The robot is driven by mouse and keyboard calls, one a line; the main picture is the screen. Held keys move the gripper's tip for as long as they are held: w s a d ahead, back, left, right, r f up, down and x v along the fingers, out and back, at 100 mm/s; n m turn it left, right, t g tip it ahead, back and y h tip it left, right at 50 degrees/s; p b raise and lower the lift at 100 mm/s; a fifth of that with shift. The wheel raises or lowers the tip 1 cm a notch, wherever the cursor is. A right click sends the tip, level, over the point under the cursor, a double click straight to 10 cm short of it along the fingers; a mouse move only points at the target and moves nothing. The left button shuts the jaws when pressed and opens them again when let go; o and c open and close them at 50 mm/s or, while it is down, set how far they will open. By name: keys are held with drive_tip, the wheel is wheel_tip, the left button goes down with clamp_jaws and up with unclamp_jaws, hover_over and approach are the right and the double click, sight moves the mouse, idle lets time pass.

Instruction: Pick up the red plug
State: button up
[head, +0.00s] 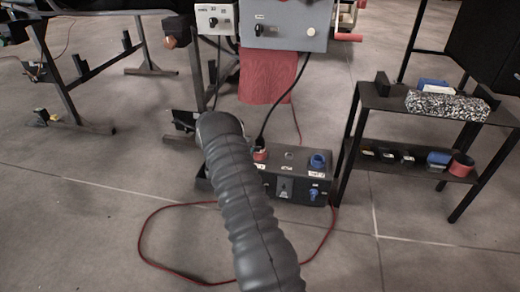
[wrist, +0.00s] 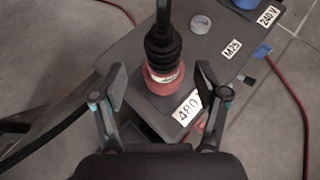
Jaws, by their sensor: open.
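The red plug (wrist: 164,80) stands upright in the top of a dark grey power box (wrist: 135,55), beside a label reading 480. A black ribbed boot and cable rise from it. In the head view the plug (head: 260,155) shows just right of my arm's end. My gripper (wrist: 160,78) is open, with one finger on each side of the plug. Gaps show between both fingers and the plug, so neither appears to touch it. In the head view my grey sleeved arm hides the gripper and part of the box (head: 300,172).
A blue socket (head: 318,161) and a grey cap (wrist: 201,25) sit on the box top. A red cable (head: 160,262) loops over the floor. A black shelf (head: 375,97) with small items stands right. A grey control panel (head: 285,25) is behind.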

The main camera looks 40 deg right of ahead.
sight(260, 145)
drive_tip(key=x, duration=0.5)
drive_tip(key=shift+s+r, duration=0.1)
drive_tip(key=shift+s, duration=0.1)
drive_tip(key=shift+a, duration=0.1)
drive_tip(key=c, duration=1.4)
